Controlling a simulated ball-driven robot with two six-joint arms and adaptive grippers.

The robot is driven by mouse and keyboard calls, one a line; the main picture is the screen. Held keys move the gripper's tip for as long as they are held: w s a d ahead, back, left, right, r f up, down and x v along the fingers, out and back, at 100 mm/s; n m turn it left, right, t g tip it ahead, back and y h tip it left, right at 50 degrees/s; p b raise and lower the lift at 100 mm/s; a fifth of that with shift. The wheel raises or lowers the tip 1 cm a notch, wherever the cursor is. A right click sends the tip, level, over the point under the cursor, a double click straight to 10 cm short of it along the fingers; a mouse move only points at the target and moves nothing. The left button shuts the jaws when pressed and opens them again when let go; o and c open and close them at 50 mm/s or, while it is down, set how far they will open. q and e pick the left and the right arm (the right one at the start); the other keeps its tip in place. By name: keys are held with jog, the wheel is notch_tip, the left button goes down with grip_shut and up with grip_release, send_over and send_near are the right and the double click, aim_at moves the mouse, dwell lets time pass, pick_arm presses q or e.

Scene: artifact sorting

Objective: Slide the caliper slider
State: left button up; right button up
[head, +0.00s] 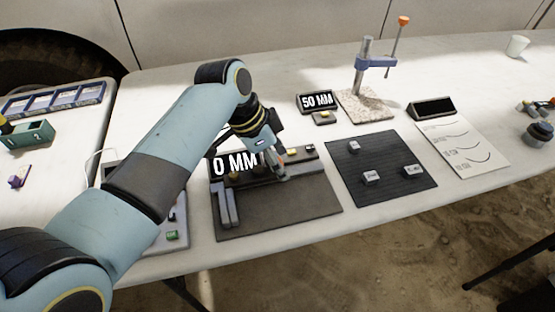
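The caliper's grey jaws (228,206) stand at the left of a dark mat (290,215). Its dark beam (300,156) runs to the right behind them. A display with white text (235,165) reads "0 MM" and is partly hidden by my arm. My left gripper (282,168) points down at the middle of the beam, over or against the slider area. Its fingers are small and partly hidden, so I cannot tell whether they touch or grip the slider. My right gripper is not in view.
A black mat (385,185) with three small grey blocks lies right of the caliper. A "50 MM" display (318,101), a stand on a stone base (365,106) and a paper sheet (463,146) are farther back and right. A side table (60,150) holds a green box.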

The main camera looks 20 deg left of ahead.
pick_arm(q)
grip_shut()
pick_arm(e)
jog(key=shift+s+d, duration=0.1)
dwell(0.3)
